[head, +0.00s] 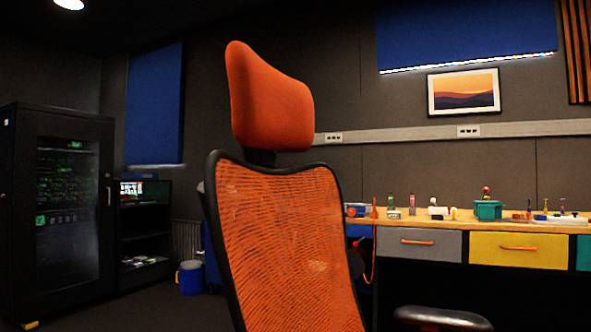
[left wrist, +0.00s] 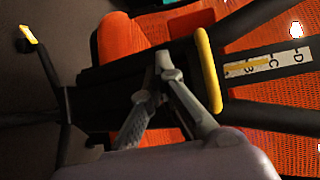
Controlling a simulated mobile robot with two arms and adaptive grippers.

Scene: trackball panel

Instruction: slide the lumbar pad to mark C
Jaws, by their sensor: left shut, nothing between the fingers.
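The orange mesh chair (head: 275,230) stands in the middle of the head view, backrest toward me; no lumbar pad can be made out there. In the left wrist view, the mesh (left wrist: 265,115) lies behind black frame parts. A pale scale strip (left wrist: 290,59) shows letters B, C and D, with mark C (left wrist: 273,63) between the others. A yellow strip lies along the scale by B and ends near C. A yellow bar (left wrist: 208,70) crosses beside the scale. My left gripper (left wrist: 165,65) is shut and empty, left of this bar; contact is unclear. The pad's outline is unclear.
A yellow-tipped lever (left wrist: 29,34) sticks out at the left of the wrist view. A workbench (head: 445,222) with small items stands at the right. A dark cabinet (head: 60,200) and a blue bin (head: 190,278) are at the left. A black armrest (head: 440,318) shows low.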

